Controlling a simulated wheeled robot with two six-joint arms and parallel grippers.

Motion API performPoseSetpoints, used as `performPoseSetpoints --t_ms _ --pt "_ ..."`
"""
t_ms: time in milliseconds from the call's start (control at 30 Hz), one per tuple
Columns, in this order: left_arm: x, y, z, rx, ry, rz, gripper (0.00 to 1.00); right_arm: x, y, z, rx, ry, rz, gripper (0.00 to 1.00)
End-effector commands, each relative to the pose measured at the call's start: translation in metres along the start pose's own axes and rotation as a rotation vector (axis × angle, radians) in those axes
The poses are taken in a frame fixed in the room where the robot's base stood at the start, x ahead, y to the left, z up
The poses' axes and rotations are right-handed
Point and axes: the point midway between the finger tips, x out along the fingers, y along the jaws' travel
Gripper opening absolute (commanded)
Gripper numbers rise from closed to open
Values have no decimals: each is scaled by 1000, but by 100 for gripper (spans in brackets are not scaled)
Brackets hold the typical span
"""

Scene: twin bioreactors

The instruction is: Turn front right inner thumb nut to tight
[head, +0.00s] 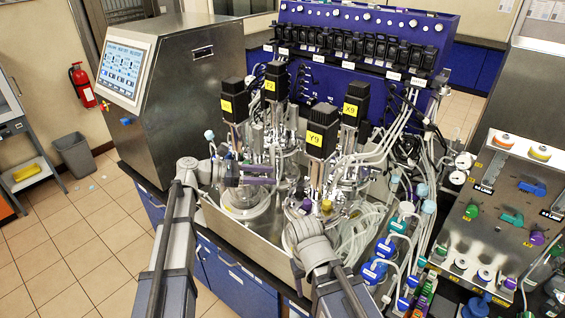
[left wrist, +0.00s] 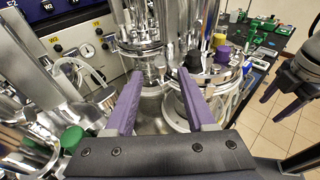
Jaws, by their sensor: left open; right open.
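The front right bioreactor (head: 320,175) stands under the black motor labelled Y9 (head: 321,133); its metal lid carries small fittings. A purple cap (left wrist: 223,53) and a black cap (left wrist: 193,62) show on a vessel lid in the left wrist view. I cannot single out the inner thumb nut among the fittings. My left gripper (head: 262,173) is between the front vessels; in the left wrist view its purple fingers (left wrist: 161,76) are apart with nothing held. My right gripper (head: 305,206) is low in front of the right vessel, open and empty; it also shows in the left wrist view (left wrist: 274,105).
Glass vessels, steel tubes and hoses crowd both grippers. A blue pump panel (head: 370,40) stands behind, a steel control cabinet (head: 190,85) at left. The tiled floor at left is mostly clear.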

Motion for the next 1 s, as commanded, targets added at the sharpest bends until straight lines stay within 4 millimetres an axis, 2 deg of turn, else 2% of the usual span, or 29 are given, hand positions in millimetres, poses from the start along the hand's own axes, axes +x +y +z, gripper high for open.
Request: performPoseSetpoints --t_ms 33,100,300,567,1000 --pt "-5 0 17 0 36 0 55 -25 2 2 1 0 0 59" --pt "-8 0 19 0 82 0 55 -37 4 2 2 -1 -1 59" --pt "-12 0 17 1 158 1 55 -52 5 3 4 -1 -1 59" --pt "-5 0 11 2 167 0 55 -46 4 3 5 -1 -1 59" --pt "55 0 1 2 166 -1 55 -23 2 1 7 0 -1 59"
